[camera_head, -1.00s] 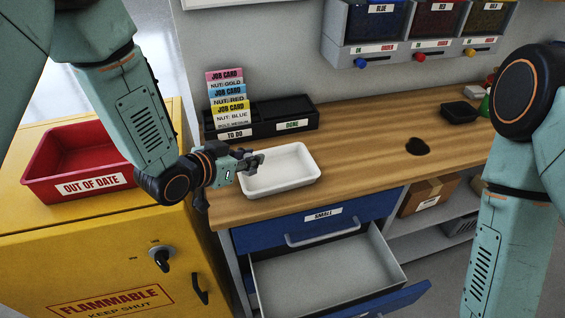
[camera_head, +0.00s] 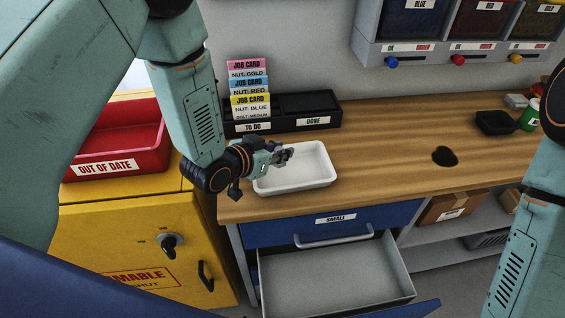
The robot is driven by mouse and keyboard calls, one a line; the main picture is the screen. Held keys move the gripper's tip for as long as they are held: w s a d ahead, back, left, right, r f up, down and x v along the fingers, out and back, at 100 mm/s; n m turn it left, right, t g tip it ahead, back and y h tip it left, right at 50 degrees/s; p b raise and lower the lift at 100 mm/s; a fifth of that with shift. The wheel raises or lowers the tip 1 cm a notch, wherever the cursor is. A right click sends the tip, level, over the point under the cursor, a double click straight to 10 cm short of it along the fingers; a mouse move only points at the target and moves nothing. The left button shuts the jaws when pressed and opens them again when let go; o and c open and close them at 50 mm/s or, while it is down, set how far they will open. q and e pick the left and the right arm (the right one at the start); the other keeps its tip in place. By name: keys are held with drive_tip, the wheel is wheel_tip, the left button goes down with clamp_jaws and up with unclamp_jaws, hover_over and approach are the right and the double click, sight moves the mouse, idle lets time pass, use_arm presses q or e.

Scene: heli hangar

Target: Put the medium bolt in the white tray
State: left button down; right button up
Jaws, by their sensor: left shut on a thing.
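The white tray (camera_head: 322,178) lies on the wooden workbench, in front of the card holder. My left gripper (camera_head: 286,155) is over the left back part of the tray, shut on a small dark thing. That thing is too small to make out clearly; it may be the medium bolt. No other bolt can be made out in the tray. My right arm comes in at the right edge, and its gripper is out of view.
Job cards (camera_head: 249,90) stand in a black holder behind the tray. A red OUT OF DATE bin (camera_head: 120,135) sits on the yellow cabinet (camera_head: 130,235).

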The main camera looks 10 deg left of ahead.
sight(274, 164)
use_arm(q)
wheel_tip(274, 164, down, 4)
drive_tip(key=shift+a+f, duration=0.15)
drive_tip(key=shift+f, duration=0.1)
drive_tip(key=shift+w, duration=0.1)
drive_tip(key=shift+d, duration=0.2)
drive_tip(key=shift+f, duration=0.15)
drive_tip(key=c, duration=1.2)
unclamp_jaws()
drive_tip(key=shift+a, duration=0.15)
drive_tip(key=v, duration=1.2)
